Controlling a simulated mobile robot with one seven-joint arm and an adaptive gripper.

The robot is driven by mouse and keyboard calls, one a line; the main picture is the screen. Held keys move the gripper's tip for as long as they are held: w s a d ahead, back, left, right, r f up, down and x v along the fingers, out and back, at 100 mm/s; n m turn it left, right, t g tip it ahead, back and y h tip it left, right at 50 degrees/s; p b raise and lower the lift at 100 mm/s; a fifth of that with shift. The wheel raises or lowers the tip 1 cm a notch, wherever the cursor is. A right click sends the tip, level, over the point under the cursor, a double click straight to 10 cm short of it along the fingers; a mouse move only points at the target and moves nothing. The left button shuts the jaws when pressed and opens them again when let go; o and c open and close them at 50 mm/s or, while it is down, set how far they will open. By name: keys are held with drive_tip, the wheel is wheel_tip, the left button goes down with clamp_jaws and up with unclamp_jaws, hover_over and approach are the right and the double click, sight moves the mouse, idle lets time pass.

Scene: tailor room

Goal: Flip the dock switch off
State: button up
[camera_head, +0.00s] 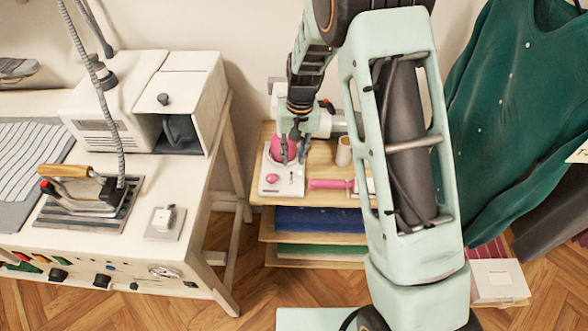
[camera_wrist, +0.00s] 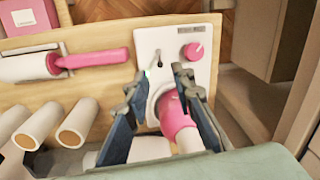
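The dock is a white plate-like base (camera_head: 281,183) on the wooden shelf unit; it also shows in the wrist view (camera_wrist: 172,42). It carries a pink knob (camera_wrist: 193,51), also visible in the head view (camera_head: 272,179). A small lever-like part, apparently the switch (camera_wrist: 157,61), stands near the dock's left side; its position is too small to tell. A round pink part (camera_wrist: 174,115) with a pale stem sits at the dock. My gripper (camera_wrist: 160,84) is open above the dock, its fingers apart on either side of the pink part. In the head view my gripper (camera_head: 295,132) partly hides the dock.
A pink-handled roller (camera_wrist: 95,60) lies left of the dock in the wrist view, with several pale tubes (camera_wrist: 76,122) nearer. An ironing station (camera_head: 110,190) with an iron stands at left in the head view. A green garment (camera_head: 515,110) hangs at right.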

sight(292, 173)
drive_tip(key=f, duration=0.7)
drive_tip(key=shift+a+f, duration=0.3)
drive_tip(key=shift+c, duration=0.2)
clamp_jaws()
